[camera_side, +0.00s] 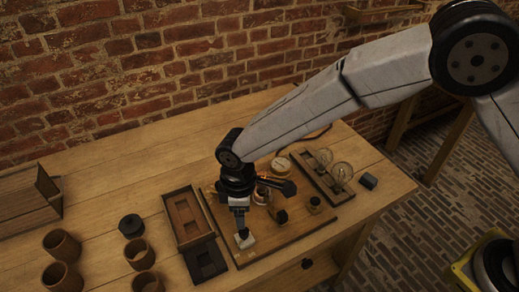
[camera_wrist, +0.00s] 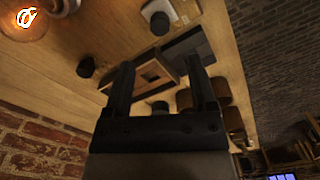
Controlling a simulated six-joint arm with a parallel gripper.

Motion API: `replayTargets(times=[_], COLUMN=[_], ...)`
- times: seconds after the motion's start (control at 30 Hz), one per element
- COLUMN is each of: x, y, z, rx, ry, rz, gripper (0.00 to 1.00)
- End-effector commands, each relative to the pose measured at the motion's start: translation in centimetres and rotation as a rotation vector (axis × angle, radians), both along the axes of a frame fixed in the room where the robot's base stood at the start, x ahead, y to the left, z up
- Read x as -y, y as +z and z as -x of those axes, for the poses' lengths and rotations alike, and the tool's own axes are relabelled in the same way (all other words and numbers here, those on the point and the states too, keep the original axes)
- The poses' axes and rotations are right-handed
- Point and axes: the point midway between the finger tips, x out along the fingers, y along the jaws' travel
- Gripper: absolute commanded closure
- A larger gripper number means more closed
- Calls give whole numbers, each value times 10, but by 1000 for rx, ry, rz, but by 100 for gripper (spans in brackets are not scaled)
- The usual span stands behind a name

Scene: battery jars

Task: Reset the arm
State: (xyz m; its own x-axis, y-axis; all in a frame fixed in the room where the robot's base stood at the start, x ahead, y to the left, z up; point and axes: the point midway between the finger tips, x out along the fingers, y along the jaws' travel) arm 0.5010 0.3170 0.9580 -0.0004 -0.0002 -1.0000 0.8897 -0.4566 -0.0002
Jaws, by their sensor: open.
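My gripper (camera_side: 241,231) points down over the front left part of the wooden board (camera_side: 282,244) in the side view. A small pale block (camera_side: 245,240) sits right at its fingertips; I cannot tell whether they touch. In the wrist view my gripper (camera_wrist: 163,72) has its two dark fingers spread apart, with nothing held between them. Beyond them shows a wooden tray (camera_wrist: 173,68). The same tray (camera_side: 179,203) lies left of the board in the side view. My wrist hides part of the board.
Several brown jars (camera_side: 62,244) and a black round piece (camera_side: 131,225) stand at the left. Two glass bulbs (camera_side: 342,173) stand on a rack at the right, beside a small dark block (camera_side: 368,181). A brick wall (camera_side: 130,70) closes the back.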

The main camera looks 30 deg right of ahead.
Motion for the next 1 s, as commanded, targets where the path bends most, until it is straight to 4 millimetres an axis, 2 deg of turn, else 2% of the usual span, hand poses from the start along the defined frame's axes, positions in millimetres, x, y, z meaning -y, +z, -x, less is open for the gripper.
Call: replayTargets(times=[0.2, 0.37, 0.47, 0.67, 0.87, 1.0], x=[5, 29, 55, 122, 190, 233], y=[2, 12, 21, 43, 60, 69], z=[-2, -6, -9, -7, 12, 33], rx=[4, 15, 28, 62, 102, 131], ry=[-16, -84, -159, -358, -572, -721], rz=[-3, -11, -22, -46, -71, -88], gripper=[27, 27, 27, 27, 27, 27])
